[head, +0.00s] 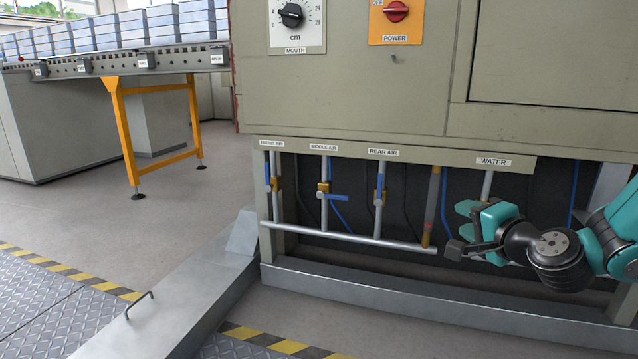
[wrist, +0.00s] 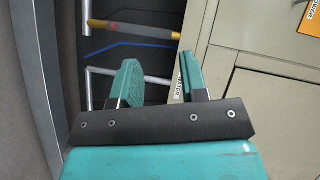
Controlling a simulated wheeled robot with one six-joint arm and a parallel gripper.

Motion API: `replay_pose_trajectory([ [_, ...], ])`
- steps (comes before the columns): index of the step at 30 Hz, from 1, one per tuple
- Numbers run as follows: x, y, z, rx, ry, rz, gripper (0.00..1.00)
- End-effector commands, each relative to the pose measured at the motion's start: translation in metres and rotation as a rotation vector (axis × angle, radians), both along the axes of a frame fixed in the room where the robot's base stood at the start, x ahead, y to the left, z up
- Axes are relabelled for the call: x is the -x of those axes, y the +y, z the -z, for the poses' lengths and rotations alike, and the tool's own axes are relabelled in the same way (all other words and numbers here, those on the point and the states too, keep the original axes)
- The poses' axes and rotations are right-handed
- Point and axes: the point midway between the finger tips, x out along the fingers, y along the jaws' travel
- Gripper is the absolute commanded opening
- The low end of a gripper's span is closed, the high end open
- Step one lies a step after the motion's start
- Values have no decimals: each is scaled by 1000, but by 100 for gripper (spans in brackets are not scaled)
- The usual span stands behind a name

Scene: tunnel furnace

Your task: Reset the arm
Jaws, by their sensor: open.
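My gripper (head: 466,226) is at the right of the head view, at the end of my teal and black arm, in front of the pipe bay under the furnace housing. In the wrist view my gripper (wrist: 160,80) shows two teal fingers standing apart with nothing between them. It is near the pipe below the WATER label (head: 493,161). The gripper hides part of that pipe, and I cannot tell whether it touches it.
The furnace housing (head: 345,95) carries a MOUTH dial (head: 291,15) and a red POWER knob (head: 396,11). Valved air pipes (head: 324,215) stand left of my gripper. A metal floor beam (head: 400,300) runs below. A conveyor (head: 110,64) with stacked blocks is at the left. Open floor lies left.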

Motion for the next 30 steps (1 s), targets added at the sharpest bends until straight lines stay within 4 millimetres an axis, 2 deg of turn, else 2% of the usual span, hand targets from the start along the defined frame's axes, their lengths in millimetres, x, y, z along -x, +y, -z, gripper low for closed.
replay_pose_trajectory([
  [1,12,36,-41,78,25,-133,40],
  [3,37,81,-68,204,79,-327,40],
  [5,66,114,-88,323,127,-496,40],
  [6,88,132,-101,404,157,-604,40],
  [9,145,161,-128,596,233,-852,40],
  [12,197,170,-149,762,302,-1053,40],
  [14,225,169,-161,848,339,-1153,40],
  [15,243,167,-169,901,365,-1216,40],
  [20,306,148,-203,1090,463,-1430,40],
  [26,307,146,-257,1090,480,-1439,40],
  [30,307,146,-303,1088,480,-1438,40],
])
